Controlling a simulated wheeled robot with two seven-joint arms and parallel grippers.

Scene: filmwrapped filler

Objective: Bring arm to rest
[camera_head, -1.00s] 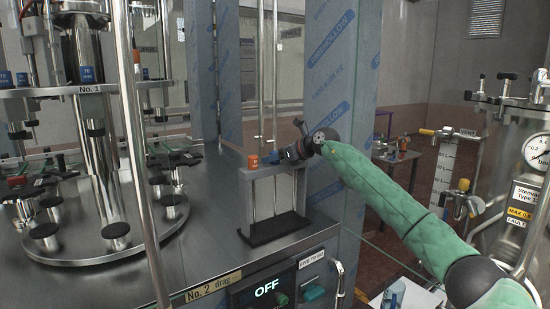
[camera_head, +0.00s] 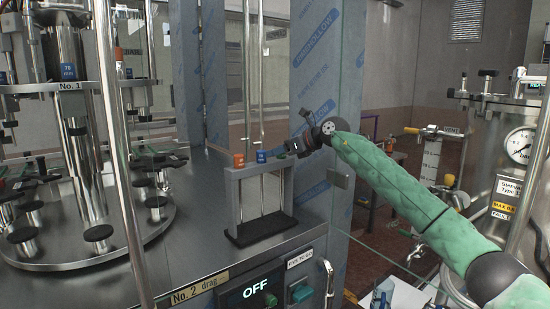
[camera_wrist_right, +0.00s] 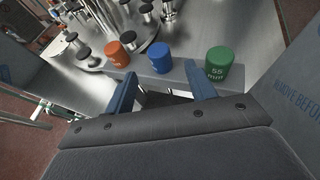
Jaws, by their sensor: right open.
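My right arm, in a green padded sleeve, comes in from the right in the head view. Its gripper (camera_head: 291,149) is at the right end of a small grey stand (camera_head: 234,176) on the steel machine top. In the right wrist view its two blue fingers (camera_wrist_right: 163,92) are apart with nothing between them. Past the fingertips, an orange cap (camera_wrist_right: 117,53), a blue cap (camera_wrist_right: 160,57) and a green cap (camera_wrist_right: 218,62) sit in a row on the stand. The orange and blue caps also show in the head view. My left gripper is not in view.
A round carousel (camera_head: 75,248) with black-topped posts and upright rods stands at the left. Wrapped pillars (camera_head: 312,60) rise behind the stand. A pressure vessel with a gauge (camera_head: 519,145) is at the right. The front panel display (camera_head: 256,289) reads OFF.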

